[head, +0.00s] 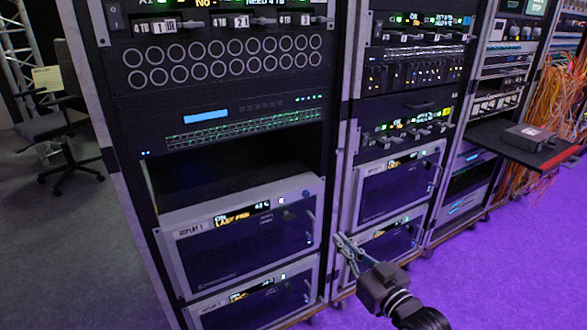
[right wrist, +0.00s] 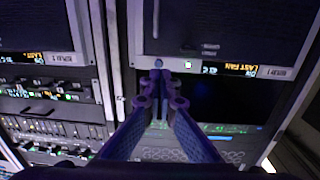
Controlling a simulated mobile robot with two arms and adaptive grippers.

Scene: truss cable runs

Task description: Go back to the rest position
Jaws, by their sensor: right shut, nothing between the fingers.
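My right gripper (head: 345,243) shows at the lower middle of the head view, in front of the gap between two equipment racks. It is shut and empty. In the right wrist view its fingers (right wrist: 161,66) come together over the rack front, which appears upside down there. Whether the tips touch the rack, I cannot tell. My left gripper is in neither view.
The nearest rack (head: 220,140) holds drive bays, a patch panel and display units. A second rack (head: 405,150) stands to its right. A shelf with a dark box (head: 528,137) juts out farther right, beside orange cables (head: 562,95). An office chair (head: 50,130) stands left. Purple-lit floor (head: 500,270) is clear.

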